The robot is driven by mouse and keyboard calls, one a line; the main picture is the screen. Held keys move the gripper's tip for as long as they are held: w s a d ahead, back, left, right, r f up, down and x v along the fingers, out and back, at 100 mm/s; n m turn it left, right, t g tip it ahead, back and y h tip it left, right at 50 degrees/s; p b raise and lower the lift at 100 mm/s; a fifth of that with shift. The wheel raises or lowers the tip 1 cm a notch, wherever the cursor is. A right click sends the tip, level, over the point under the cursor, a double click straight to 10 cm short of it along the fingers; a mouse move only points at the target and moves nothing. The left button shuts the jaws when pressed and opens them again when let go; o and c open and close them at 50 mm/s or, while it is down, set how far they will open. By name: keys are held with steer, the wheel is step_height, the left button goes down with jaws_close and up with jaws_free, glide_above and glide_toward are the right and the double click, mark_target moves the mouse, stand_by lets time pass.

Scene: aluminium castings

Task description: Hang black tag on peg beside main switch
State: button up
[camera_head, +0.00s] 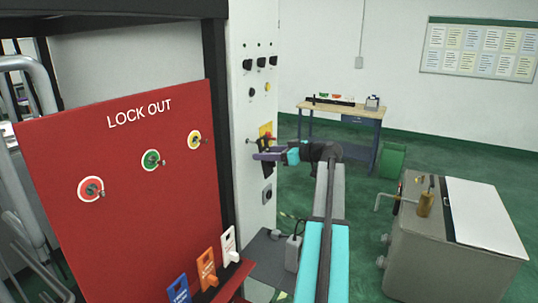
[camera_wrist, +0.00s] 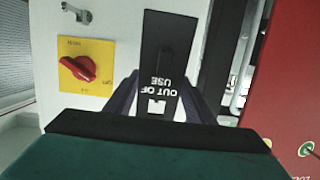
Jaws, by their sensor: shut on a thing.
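My gripper (camera_head: 266,156) is in front of the tall light cabinet, with its purple fingers shut on the black tag (camera_wrist: 168,50). In the wrist view the tag's words OUT OF USE read upside down, and a pale slot shows near its lower end. The main switch, a red knob on a yellow plate (camera_wrist: 82,68), is left of the tag there. A metal peg (camera_wrist: 78,12) sticks out just above that plate in the wrist view, apart from the tag. In the head view my gripper partly covers the switch area (camera_head: 265,130).
A red LOCK OUT board (camera_head: 120,190) with several ringed pegs stands at the left. Blue, orange and white tags (camera_head: 229,243) stand along its lower edge. A grey tank (camera_head: 430,255) is at the right. A workbench (camera_head: 345,110) and green bin (camera_head: 392,158) are behind.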

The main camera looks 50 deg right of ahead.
steer(key=shift+x, duration=2.1)
steer(key=shift+w+f, duration=0.1)
steer(key=shift+f, duration=0.1)
steer(key=o, duration=1.2)
steer(key=shift+o, duration=0.2)
steer(key=b, duration=0.5)
glide_toward(247, 154)
steer(key=v, duration=0.7)
steer(key=shift+s+d+r, duration=0.2)
steer(key=shift+s, duration=0.15)
